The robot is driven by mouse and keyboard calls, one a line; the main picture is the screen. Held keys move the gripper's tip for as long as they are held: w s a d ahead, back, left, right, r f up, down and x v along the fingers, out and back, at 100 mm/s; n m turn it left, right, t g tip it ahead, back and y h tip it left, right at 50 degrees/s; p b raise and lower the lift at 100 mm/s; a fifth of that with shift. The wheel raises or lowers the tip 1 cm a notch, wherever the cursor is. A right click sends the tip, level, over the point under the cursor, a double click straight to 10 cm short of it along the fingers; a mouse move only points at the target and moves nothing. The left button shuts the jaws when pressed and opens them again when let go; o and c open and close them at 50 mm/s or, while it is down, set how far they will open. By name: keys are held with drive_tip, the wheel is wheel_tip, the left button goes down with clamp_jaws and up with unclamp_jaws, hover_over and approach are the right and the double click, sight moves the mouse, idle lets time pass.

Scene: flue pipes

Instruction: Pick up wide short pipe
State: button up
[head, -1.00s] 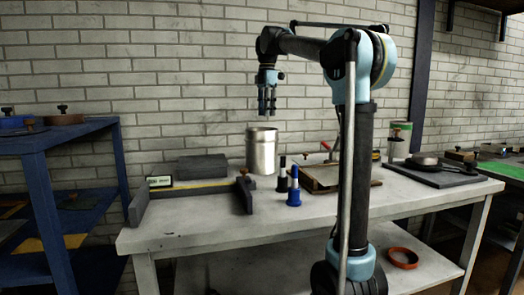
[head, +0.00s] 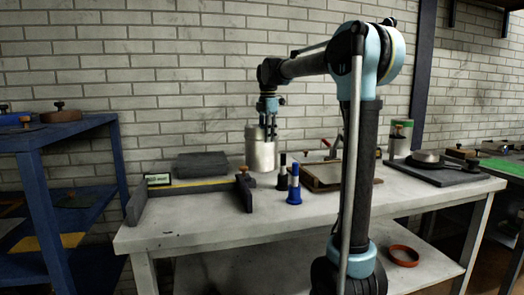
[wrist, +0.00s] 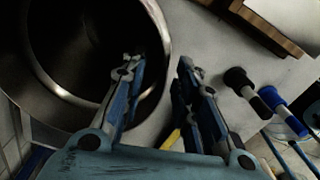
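The wide short pipe (head: 260,154) is a shiny metal cylinder standing upright on the pale workbench (head: 205,228). In the wrist view the pipe (wrist: 60,99) fills the upper left, and I see down into its dark inside. My gripper (head: 267,134) is at the pipe's top rim, pointing down. In the wrist view my gripper (wrist: 160,65) is open, with the left finger over or inside the pipe's mouth and the right finger outside it. The rim's right side lies between the fingers. A gap shows between the right finger and the wall. Whether the left finger touches the wall I cannot tell.
Two small blue, white and black bottle-like items (head: 294,185) stand just right of the pipe. A dark angled bar (head: 243,190) stands close on its left. A framed board (head: 325,176) lies to the right. The bench's front left is clear.

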sight(261, 147)
drive_tip(key=f, duration=0.5)
drive_tip(key=shift+w+d+f, duration=0.2)
drive_tip(key=shift+w+d, duration=0.1)
drive_tip(key=shift+w, duration=0.05)
drive_tip(key=shift+c, duration=0.3)
clamp_jaws()
